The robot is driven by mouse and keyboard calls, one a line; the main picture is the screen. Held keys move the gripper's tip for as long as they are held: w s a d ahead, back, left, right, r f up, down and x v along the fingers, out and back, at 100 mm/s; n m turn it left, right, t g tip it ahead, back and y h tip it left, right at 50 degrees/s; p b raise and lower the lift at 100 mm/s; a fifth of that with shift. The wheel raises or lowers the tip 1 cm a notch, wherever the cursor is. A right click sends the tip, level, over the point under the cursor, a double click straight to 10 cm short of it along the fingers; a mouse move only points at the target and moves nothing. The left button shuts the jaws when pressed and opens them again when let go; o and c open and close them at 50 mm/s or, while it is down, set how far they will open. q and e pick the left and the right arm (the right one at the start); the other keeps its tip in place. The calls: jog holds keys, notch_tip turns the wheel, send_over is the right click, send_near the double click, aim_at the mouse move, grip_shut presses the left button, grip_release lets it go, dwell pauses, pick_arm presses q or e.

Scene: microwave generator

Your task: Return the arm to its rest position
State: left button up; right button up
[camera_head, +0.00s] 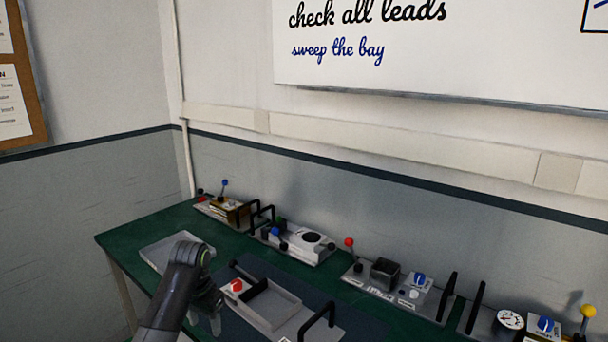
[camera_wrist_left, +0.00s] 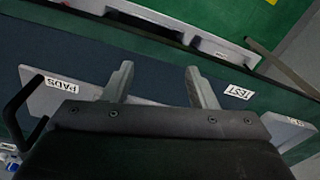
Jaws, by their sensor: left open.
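My left arm comes in from the bottom left in the head view, bent over the near side of the green bench (camera_head: 120,238). Its gripper (camera_head: 206,322) points down beside a grey tray with a red knob (camera_head: 236,286), and the arm partly hides it. In the left wrist view the two fingers of the left gripper (camera_wrist_left: 159,76) stand apart with nothing between them. My right gripper is not in view.
A flat grey plate (camera_head: 160,254) lies left of the arm. Along the back stand a unit with a blue-tipped lever (camera_head: 224,184), a unit with a round black disc (camera_head: 312,238), a unit with a dark box (camera_head: 385,273) and a gauge (camera_head: 510,320). Black handles (camera_head: 318,320) stick up.

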pick_arm(q)
jog(key=s+a+f+n+t, duration=0.1)
jog(key=s+a+f, duration=0.1)
jog(key=s+f, duration=0.65)
jog(key=s+a+f+n+t, duration=0.1)
jog(key=s+a+f+n, duration=0.15)
jog(key=s+f, duration=0.65)
jog(key=s+a+r+n+t+y, duration=0.1)
jog(key=s+r, duration=0.3)
jog(key=s, duration=0.8)
jog(key=s+a+r+n+y, duration=0.15)
jog(key=s+r, duration=0.25)
jog(key=s, duration=0.8)
notch_tip(320, 180, down, 25)
jog(key=a+g+h+b, duration=0.1)
jog(key=a, duration=0.1)
jog(key=s+d+f+g+b, duration=0.1)
jog(key=s+f, duration=1.4)
jog(key=f, duration=0.2)
jog(key=shift+d+f+m+g+h, duration=0.3)
jog(key=shift+d+f+m+h, duration=0.05)
jog(key=shift+m, duration=0.05)
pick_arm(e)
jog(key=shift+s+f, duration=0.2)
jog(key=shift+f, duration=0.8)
